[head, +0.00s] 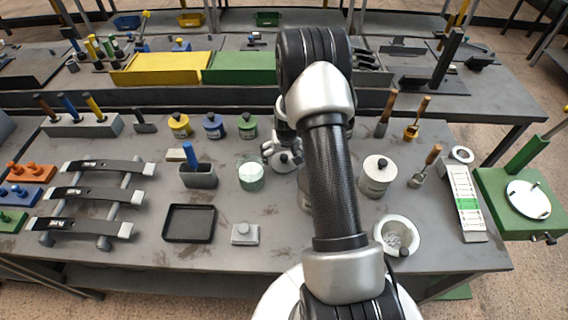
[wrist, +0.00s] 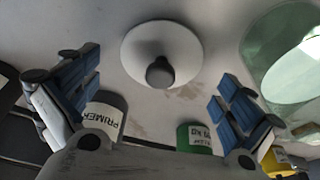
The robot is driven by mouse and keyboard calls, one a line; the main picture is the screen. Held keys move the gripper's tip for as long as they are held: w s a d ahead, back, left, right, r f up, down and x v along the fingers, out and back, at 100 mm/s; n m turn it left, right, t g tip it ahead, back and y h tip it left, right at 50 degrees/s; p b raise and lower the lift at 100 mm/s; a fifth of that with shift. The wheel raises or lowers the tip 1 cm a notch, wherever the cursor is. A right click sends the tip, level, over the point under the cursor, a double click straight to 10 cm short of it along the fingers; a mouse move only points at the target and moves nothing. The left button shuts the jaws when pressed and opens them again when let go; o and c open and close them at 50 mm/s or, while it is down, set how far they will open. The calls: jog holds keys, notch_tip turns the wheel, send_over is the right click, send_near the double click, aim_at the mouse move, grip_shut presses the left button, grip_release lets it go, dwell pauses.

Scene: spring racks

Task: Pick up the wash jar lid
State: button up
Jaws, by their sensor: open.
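The wash jar lid (wrist: 162,53) is a pale round disc with a dark knob, lying on the bench, knob toward the wrist camera. The fingers do not appear to touch the lid. An open greenish glass jar (head: 251,177), likely the wash jar, stands just left of the lid; it also shows in the wrist view (wrist: 262,50).
Yellow, blue and green pots (head: 248,127) stand behind. A black tray (head: 189,223) lies front left.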

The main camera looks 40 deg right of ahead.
jog(key=shift+x, duration=0.8)
jog(key=shift+c, duration=0.4)
